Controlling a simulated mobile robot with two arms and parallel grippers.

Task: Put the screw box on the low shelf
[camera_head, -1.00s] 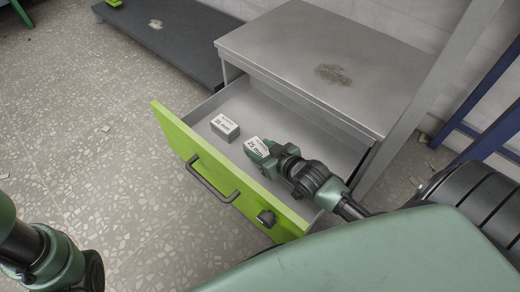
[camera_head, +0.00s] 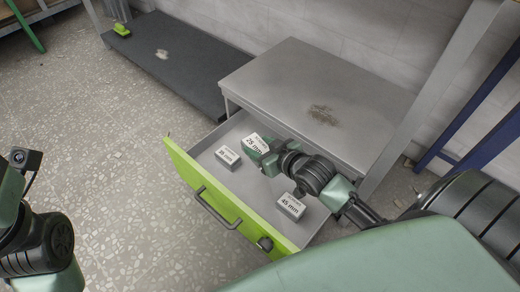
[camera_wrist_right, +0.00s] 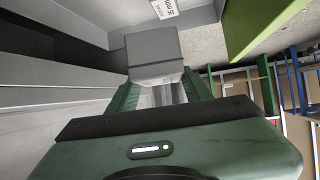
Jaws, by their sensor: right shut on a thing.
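A small grey screw box with a white label reading 25 mm (camera_head: 257,143) is in my right gripper (camera_head: 262,155), above the open drawer. In the right wrist view the grey box (camera_wrist_right: 153,50) sits between the green fingers (camera_wrist_right: 155,92). A box labelled 35 mm (camera_head: 228,157) stands in the drawer just left of it; its label also shows in the right wrist view (camera_wrist_right: 164,8). A box labelled 45 mm (camera_head: 290,207) stands nearer the drawer's front right. A low dark shelf (camera_head: 185,75) lies at the back left. My left arm is at the left edge; its fingers are out of view.
The open drawer has a green front (camera_head: 185,170) with a dark handle and belongs to a grey metal cabinet (camera_head: 325,85). A green object (camera_head: 122,29) sits on the dark shelf's far left. Speckled floor (camera_head: 90,120) is free left of the drawer.

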